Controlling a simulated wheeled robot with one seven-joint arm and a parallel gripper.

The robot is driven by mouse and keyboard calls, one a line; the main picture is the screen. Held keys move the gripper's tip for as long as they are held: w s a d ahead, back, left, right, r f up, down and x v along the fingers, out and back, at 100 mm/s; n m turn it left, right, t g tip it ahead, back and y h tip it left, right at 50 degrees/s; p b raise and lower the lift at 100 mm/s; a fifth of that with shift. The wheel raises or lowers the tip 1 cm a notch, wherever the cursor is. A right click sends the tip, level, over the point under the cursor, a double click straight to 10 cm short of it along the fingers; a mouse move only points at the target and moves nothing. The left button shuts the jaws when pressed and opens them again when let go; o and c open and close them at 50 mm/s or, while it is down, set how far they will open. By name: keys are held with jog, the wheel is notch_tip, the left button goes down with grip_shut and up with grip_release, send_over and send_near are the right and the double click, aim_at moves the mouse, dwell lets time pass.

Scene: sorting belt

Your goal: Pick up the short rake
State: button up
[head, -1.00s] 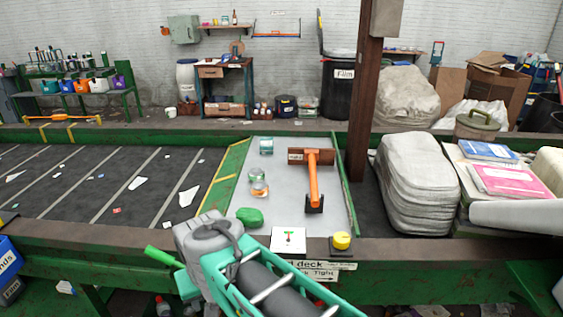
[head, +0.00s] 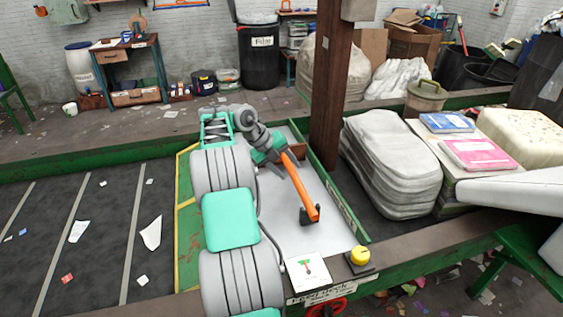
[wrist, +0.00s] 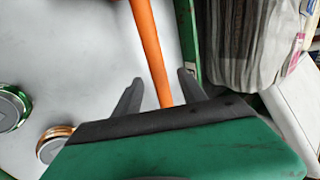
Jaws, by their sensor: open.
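The short rake lies on the pale deck. Its orange handle (head: 304,188) runs towards the front and ends in a black grip (head: 309,215). Part of its brown head (head: 298,150) shows beyond my arm; the rest is hidden. My gripper (head: 277,161) is at the head end of the handle. In the wrist view, the orange handle (wrist: 151,50) runs between the two dark, spread fingers of my gripper (wrist: 158,90). Gaps show on both sides, so the jaws are not closed on it.
Two round tins (wrist: 12,108) (wrist: 55,142) lie left of the gripper in the wrist view. A green rail (head: 330,185) edges the deck on the right, with a brown post (head: 326,100) behind. A yellow knob (head: 360,256) and a picture card (head: 308,270) are at the front.

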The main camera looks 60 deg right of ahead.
aim_at(292, 173)
jog(key=p+x, duration=0.1)
jog(key=x, duration=0.4)
jog(key=shift+a+f, duration=0.1)
jog(key=shift+c, duration=0.6)
grip_shut()
